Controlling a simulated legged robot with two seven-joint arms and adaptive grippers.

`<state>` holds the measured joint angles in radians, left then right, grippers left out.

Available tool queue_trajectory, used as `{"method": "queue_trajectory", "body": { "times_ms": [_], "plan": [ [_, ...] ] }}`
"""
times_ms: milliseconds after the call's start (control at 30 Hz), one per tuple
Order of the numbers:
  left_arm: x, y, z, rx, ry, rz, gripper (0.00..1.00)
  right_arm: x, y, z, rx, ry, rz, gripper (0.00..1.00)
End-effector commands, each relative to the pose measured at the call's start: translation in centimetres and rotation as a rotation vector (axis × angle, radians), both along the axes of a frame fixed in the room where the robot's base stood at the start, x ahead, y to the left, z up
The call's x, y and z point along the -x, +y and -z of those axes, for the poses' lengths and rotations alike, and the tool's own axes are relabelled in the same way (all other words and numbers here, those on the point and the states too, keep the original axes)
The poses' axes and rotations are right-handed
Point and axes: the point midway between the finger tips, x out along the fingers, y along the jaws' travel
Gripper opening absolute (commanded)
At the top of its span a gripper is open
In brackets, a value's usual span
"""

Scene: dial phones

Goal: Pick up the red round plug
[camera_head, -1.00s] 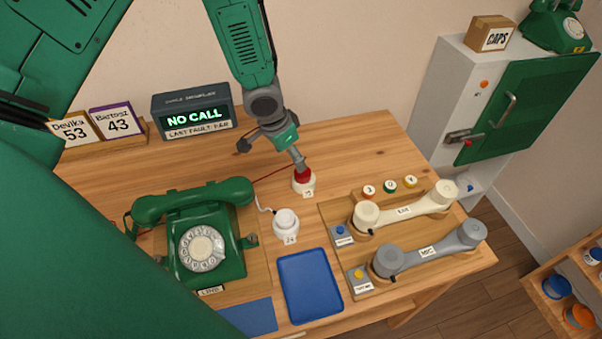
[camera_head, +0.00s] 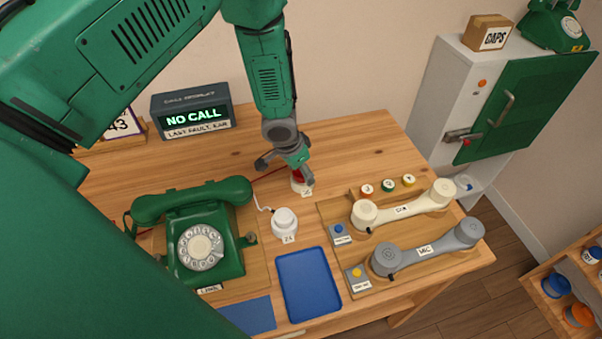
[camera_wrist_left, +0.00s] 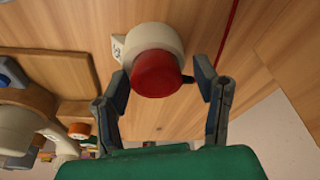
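The red round plug (camera_wrist_left: 157,73) sits in a round white socket (camera_wrist_left: 150,42) in the left wrist view. In the head view the plug (camera_head: 298,174) is partly hidden by my left gripper (camera_head: 286,170). My left gripper is open, one finger on either side of the plug in the left wrist view (camera_wrist_left: 161,80). The fingers look apart from the plug, though the right fingertip is close to its edge. The white socket in the head view (camera_head: 298,187) carries a small label and stands on the wooden table (camera_head: 365,135). My right gripper is not in view.
A green dial phone (camera_head: 190,235) is to the left. Cream (camera_head: 400,208) and grey (camera_head: 425,249) handsets lie to the right, with a blue tray (camera_head: 309,284) in front. A red cord (camera_wrist_left: 229,35) runs beside the socket.

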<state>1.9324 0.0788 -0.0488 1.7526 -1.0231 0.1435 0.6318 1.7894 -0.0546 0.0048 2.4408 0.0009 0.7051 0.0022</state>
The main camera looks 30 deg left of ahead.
Motion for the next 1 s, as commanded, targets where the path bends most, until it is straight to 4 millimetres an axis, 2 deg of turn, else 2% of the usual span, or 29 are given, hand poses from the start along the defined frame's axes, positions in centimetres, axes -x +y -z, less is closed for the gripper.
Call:
{"method": "queue_trajectory", "body": {
  "times_ms": [33,67,100,167,200,467,567,800,1000],
  "plan": [
    [0.0,-0.1,0.0,0.0,0.0,0.0,0.32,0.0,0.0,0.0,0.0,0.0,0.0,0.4],
    [0.0,-0.1,0.0,0.0,0.0,0.0,0.22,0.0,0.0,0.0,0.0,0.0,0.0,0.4],
    [0.0,-0.1,0.0,0.0,0.0,0.0,0.16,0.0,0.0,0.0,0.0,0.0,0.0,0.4],
    [0.0,-0.1,0.0,0.0,0.0,0.0,0.16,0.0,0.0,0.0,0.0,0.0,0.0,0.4],
    [0.0,0.0,0.0,0.001,0.0,0.001,0.12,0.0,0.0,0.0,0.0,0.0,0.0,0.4],
    [-0.1,-0.1,-0.5,0.003,-0.002,0.001,0.12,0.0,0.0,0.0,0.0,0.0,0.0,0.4],
    [-0.2,0.0,-1.9,0.004,-0.004,-0.002,0.12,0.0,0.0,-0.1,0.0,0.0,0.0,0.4],
    [-0.1,0.0,-6.8,0.004,-0.005,-0.002,0.12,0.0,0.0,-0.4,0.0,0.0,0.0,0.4],
    [-0.1,0.0,-9.3,0.003,-0.001,-0.001,0.12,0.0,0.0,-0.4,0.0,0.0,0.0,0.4]
  ]
}}
